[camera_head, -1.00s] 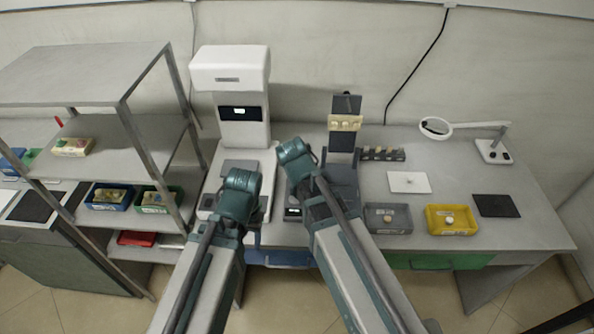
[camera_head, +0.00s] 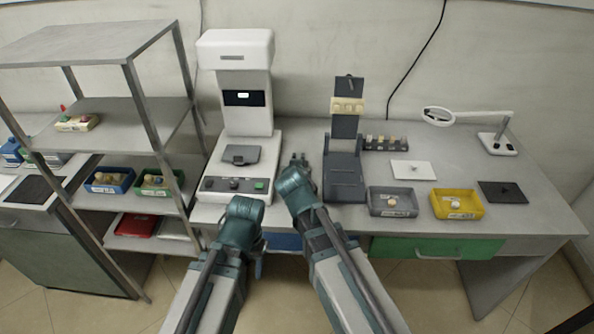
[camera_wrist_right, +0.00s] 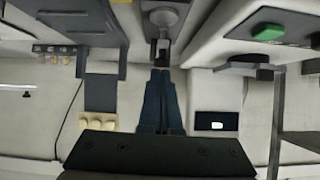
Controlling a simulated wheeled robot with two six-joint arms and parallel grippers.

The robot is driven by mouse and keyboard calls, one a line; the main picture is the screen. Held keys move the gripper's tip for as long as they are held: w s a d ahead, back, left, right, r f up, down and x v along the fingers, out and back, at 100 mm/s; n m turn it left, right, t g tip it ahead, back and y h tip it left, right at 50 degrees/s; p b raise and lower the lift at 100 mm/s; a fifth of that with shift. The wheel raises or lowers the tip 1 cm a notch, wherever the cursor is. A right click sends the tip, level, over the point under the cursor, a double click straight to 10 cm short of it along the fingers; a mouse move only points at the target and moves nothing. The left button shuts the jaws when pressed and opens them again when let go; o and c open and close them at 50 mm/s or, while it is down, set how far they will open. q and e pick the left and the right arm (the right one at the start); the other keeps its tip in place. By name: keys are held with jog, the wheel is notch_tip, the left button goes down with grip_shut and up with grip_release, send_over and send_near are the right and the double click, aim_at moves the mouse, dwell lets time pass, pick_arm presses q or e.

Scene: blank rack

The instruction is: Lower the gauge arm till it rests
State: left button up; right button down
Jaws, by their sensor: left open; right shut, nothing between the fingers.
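The dark grey stand (camera_head: 345,172) is upright on the bench, with a tall column and a cream block (camera_head: 348,105) across its upper part. I cannot tell for certain which piece is the gauge arm. My right gripper (camera_wrist_right: 164,72) is shut and empty, in the gap between the stand and the white machine (camera_head: 236,120). In the right wrist view a round grey knob-like part (camera_wrist_right: 164,17) lies just beyond its fingertips; contact cannot be made out. My left gripper (camera_head: 258,265) is open, low at the bench's front edge, mostly hidden by its wrist.
The white machine has a front panel with a green button (camera_head: 259,186). Right of the stand are a grey bin (camera_head: 392,211), a yellow bin (camera_head: 457,214), a white plate (camera_head: 413,170), a dark mat (camera_head: 502,191) and a magnifier lamp (camera_head: 497,144). A metal shelf (camera_head: 150,110) stands left.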

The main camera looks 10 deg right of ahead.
jog(key=shift+f, duration=0.65)
pick_arm(q)
jog(key=shift+s+f+b, duration=0.25)
jog(key=shift+f+b, duration=0.5)
jog(key=shift+f, duration=0.3)
pick_arm(e)
jog(key=shift+s+f, duration=0.4)
jog(key=shift+s, duration=0.05)
jog(key=shift+s+a+f, duration=0.1)
jog(key=shift+s, duration=0.05)
